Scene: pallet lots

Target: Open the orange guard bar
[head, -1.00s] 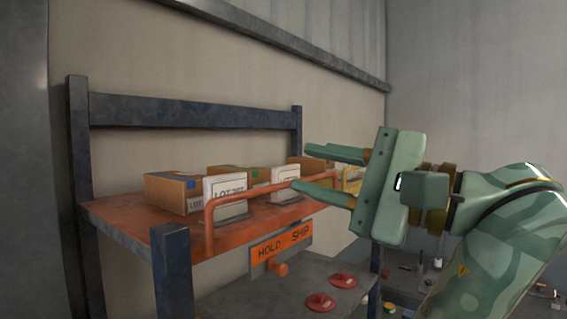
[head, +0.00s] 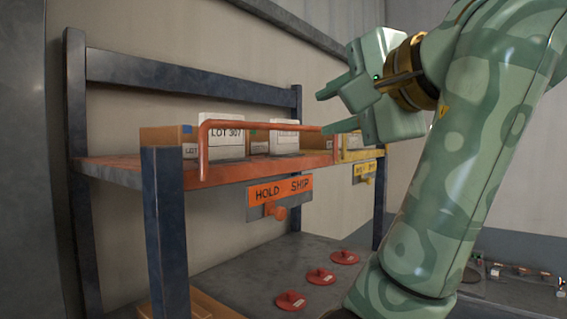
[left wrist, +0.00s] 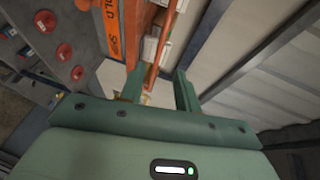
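The orange guard bar (head: 265,125) runs along the front of the orange shelf, in front of the boxed lots. Its left end bends down to the shelf edge. My left gripper (head: 322,113) is open at the bar's right end, one finger above the other. The lower finger hides part of that end. In the left wrist view the bar (left wrist: 166,36) runs down between the two open fingers (left wrist: 158,72). I cannot tell whether either finger touches it. My right gripper is not in view.
An orange HOLD/SHIP sign (head: 280,191) with a knob (head: 275,211) hangs below. A yellow sign (head: 364,170) hangs further right. Red discs (head: 320,276) lie on the lower grey surface. Blue posts (head: 168,230) frame the shelf.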

